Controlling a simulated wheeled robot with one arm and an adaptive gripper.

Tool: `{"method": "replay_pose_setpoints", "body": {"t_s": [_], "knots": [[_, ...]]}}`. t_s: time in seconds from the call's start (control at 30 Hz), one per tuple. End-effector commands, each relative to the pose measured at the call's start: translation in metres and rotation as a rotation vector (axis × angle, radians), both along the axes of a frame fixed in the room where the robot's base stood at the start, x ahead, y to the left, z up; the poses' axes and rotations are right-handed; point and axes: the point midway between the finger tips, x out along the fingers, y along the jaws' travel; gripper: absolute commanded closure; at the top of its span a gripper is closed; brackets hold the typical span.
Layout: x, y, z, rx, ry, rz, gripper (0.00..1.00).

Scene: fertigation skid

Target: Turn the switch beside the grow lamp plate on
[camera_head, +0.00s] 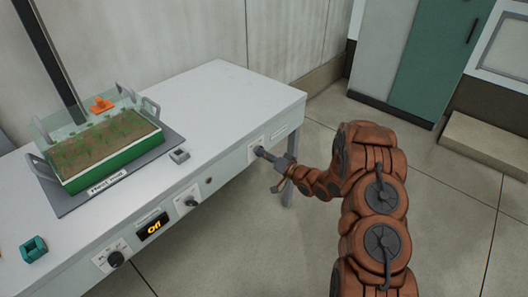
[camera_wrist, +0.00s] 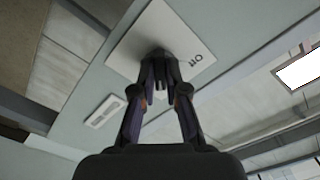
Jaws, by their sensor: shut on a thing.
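A switch on a white plate (camera_head: 254,145) sits on the front face of the bench near its right end. My gripper (camera_head: 264,155) reaches it from the front right. In the wrist view the switch plate (camera_wrist: 187,30) carries the word "Off", and my gripper (camera_wrist: 160,72) is shut on the dark knob (camera_wrist: 157,52) at its middle. The fingers hide most of the knob, so its angle cannot be told. A small label plate (camera_head: 280,133) is beside the switch; it also shows in the wrist view (camera_wrist: 105,110), its text unreadable.
The same bench front carries another knob (camera_head: 190,201), a display reading "Off" (camera_head: 153,226) and a dial (camera_head: 116,258). A planted tray (camera_head: 115,163) and a teal block (camera_head: 34,249) stand on the bench (camera_head: 216,92).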

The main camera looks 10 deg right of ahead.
Motion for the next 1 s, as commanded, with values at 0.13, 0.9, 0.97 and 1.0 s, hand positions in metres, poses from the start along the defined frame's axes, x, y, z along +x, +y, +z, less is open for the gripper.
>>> {"method": "replay_pose_setpoints", "body": {"t_s": [0.13, 0.9, 0.97, 1.0], "knots": [[-0.0002, 0.0, -0.0003, 0.016, 0.012, -0.001, 1.0], [0.0001, 0.0001, -0.0001, 0.018, 0.013, 0.0, 0.62], [0.0001, 0.0001, -0.0001, 0.018, 0.013, 0.0, 0.62], [0.0001, 0.0001, -0.0001, 0.018, 0.013, 0.0, 0.62]]}}
